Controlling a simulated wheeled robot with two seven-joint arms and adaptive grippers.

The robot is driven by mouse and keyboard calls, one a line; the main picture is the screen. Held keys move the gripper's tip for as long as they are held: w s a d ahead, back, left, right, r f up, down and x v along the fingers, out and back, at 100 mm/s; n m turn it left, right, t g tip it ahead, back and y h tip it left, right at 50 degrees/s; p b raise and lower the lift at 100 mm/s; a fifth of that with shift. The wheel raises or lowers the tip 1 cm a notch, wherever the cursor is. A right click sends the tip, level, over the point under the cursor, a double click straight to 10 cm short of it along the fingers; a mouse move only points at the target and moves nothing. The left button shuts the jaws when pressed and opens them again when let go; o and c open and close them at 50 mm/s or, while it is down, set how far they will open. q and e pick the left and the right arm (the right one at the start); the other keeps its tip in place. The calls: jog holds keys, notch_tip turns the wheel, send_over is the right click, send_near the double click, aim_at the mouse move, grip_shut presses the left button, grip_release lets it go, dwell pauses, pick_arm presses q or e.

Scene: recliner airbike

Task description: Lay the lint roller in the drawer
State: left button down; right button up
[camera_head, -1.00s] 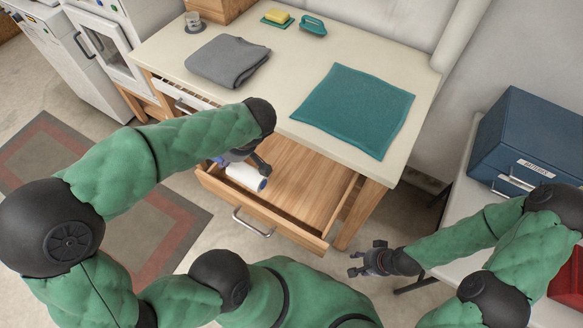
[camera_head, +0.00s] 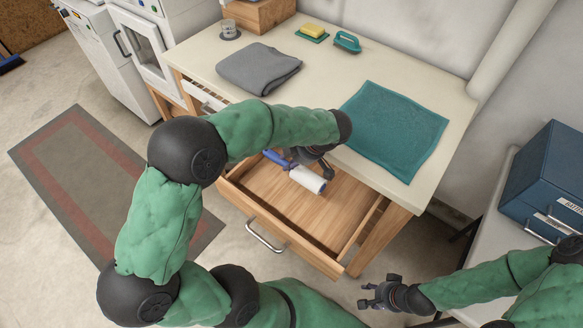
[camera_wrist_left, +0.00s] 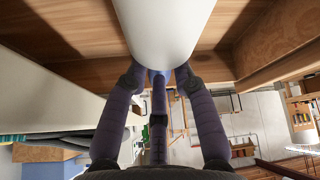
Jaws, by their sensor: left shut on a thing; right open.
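The lint roller has a white roll (camera_head: 307,179) and a blue handle (camera_head: 276,157). My left gripper (camera_head: 296,162) is shut on the lint roller, over the open wooden drawer (camera_head: 264,227). In the left wrist view the white roll (camera_wrist_left: 164,30) fills the top middle, just past the fingers of my left gripper (camera_wrist_left: 160,80), with a bit of blue between them. I cannot tell whether the roller touches the drawer floor. My right gripper (camera_head: 372,293) is open and empty, in front of the drawer at the lower right.
The worktop above the drawer holds a grey folded cloth (camera_head: 258,68), a teal mat (camera_head: 396,130), a yellow sponge (camera_head: 313,30) and a teal brush (camera_head: 347,41). A blue box (camera_head: 550,180) stands on a side table at right. The drawer's visible floor is otherwise bare.

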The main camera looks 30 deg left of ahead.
pick_arm(q)
jog(key=shift+w+f, duration=0.2)
jog(key=shift+f+b, duration=0.6)
jog(key=shift+f, duration=1)
jog(key=shift+d, duration=0.1)
jog(key=shift+f, duration=0.15)
jog(key=c, duration=1)
grip_release()
jog(key=shift+r, duration=0.3)
jog(key=p+v, duration=0.3)
jog(key=v, duration=0.8)
jog(key=shift+w+d+r+p, duration=0.15)
jog(key=shift+d+r+p, duration=0.05)
jog(key=shift+r+p, duration=0.15)
